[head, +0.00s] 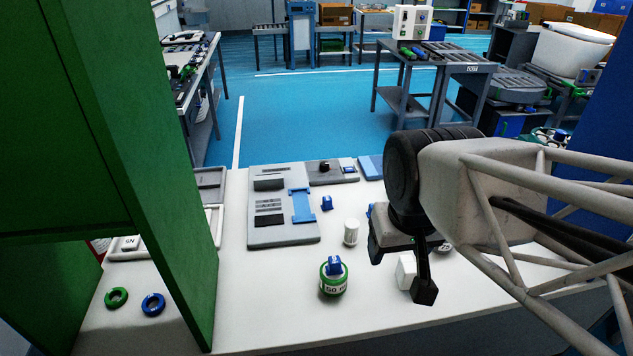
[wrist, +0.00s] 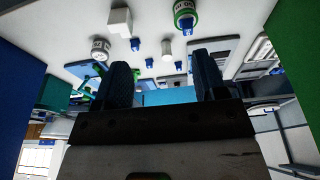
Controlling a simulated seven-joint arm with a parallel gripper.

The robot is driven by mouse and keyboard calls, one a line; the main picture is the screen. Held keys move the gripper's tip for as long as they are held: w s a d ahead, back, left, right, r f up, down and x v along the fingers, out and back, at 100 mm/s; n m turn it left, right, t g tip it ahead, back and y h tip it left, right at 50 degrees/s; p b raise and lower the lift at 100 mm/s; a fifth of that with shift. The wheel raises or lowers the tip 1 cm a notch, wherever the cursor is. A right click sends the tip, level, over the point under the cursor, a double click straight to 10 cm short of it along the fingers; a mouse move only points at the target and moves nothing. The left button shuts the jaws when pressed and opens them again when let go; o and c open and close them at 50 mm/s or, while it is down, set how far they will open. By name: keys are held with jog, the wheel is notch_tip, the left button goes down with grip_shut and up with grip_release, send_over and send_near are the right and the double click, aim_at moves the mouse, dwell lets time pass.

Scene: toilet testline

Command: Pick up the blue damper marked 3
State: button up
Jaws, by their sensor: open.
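Several small blue pieces are in view, and I cannot read a 3 on any of them. One blue piece (head: 327,202) stands on the white table beside the grey panel. Another blue piece (head: 334,265) sits on top of a green-and-white jar (head: 333,284). The wrist view shows two blue pieces on the table, one (wrist: 136,45) below the white cube and another (wrist: 149,63) farther off. My gripper (head: 408,262) is above the right part of the table, partly hiding things behind it. In the wrist view my gripper (wrist: 162,78) is open, with nothing between its fingers.
A white cylinder (head: 351,232) and a white cube (head: 404,271) stand near my gripper. A grey panel (head: 265,233) with a blue bracket lies at the back. Green (head: 116,298) and blue (head: 153,304) rings lie front left. A tall green wall (head: 150,150) stands left.

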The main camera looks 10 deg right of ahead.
jog(key=m+t+y, duration=0.1)
jog(key=m+y, duration=1.2)
jog(key=m, duration=0.8)
send_over(327, 203)
jog(key=d, duration=0.3)
notch_tip(327, 203, down, 22)
jog(key=shift+w+f, duration=0.25)
jog(key=shift+w, duration=0.05)
jog(key=shift+f, duration=0.1)
jog(key=shift+f, duration=1.65)
